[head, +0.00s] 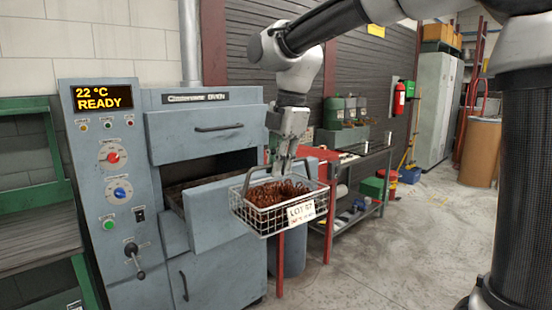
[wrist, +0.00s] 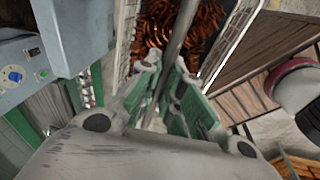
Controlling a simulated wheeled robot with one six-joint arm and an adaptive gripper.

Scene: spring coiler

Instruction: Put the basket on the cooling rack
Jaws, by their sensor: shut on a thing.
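The wire basket (head: 262,217) holds coppery coiled springs and carries a white "LOT 57" tag. My gripper (head: 283,168) is shut on the basket's handle, and the basket hangs about level in front of the oven. In the wrist view, the handle bar (wrist: 182,35) runs between the green-padded fingers of my gripper (wrist: 165,95), with the springs beyond. A green-framed rack (head: 38,193) with a slatted shelf stands at the left edge of the head view. It looks like the cooling rack, and its visible shelf is bare.
The grey-blue oven (head: 200,120) has an open chamber, and its display reads "22 °C READY". Its lowered front (head: 225,198) juts out close behind the basket. A red stand and a workbench (head: 350,205) are to the right.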

